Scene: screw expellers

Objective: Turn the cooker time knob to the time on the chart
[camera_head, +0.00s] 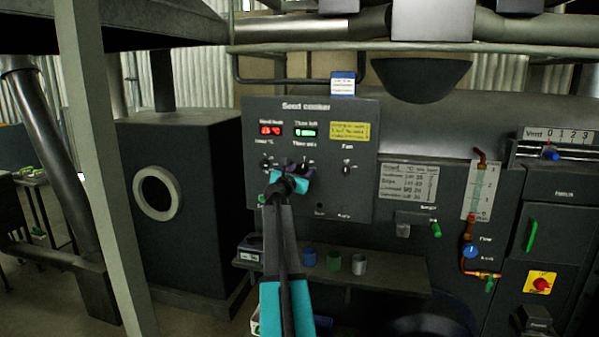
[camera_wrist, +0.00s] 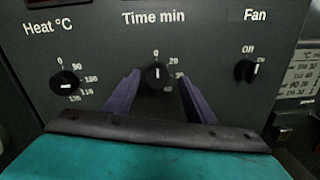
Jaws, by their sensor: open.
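The seed cooker panel (camera_head: 345,195) faces me in the head view. In the wrist view the time knob (camera_wrist: 157,76) is a black knob with a white mark pointing up, toward 0. In the head view my gripper (camera_head: 298,168) covers the knob. The chart (camera_head: 408,183) is a pale plate right of the panel, with rows too small to read surely.
The heat knob (camera_wrist: 66,86) is left of the time knob and the fan knob (camera_wrist: 246,70) is right of it. Red and green displays (camera_head: 305,131) and a yellow label (camera_head: 348,131) sit above.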

